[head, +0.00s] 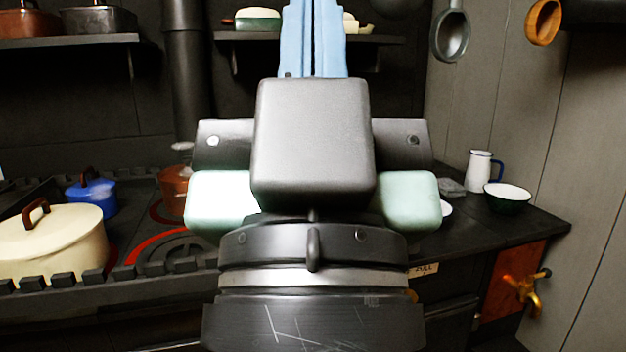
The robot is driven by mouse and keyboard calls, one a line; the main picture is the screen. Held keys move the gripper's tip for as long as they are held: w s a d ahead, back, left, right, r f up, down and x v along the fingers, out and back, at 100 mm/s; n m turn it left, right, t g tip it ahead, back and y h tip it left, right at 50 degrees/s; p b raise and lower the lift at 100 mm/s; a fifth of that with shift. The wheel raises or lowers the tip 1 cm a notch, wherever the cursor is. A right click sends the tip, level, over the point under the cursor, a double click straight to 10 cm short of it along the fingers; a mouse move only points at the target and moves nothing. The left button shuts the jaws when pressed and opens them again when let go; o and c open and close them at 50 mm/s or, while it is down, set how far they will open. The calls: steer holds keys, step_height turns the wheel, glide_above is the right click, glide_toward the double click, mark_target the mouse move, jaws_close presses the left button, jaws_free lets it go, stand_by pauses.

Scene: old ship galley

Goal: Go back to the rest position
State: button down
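My gripper (313,38) is raised in the middle of the head view and points up and away from me. Its two light blue fingers stand side by side with only a thin dark line between them, so it looks shut. I see nothing between the fingers. Their tips reach the top edge of the picture. The black gripper body and wrist hide the middle of the scene.
A stove on the left bears a cream pot (55,245), a blue pot (92,192) and a copper pot (174,188). The right counter (500,228) holds a white jug (480,171) and a bowl (507,197). A brass tap (527,290) juts out below. Shelves (385,40) hang behind.

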step_height(320, 180, up, 26)
steer(key=p, duration=2.3)
steer(key=shift+p, duration=0.3)
steer(key=shift+f, duration=0.1)
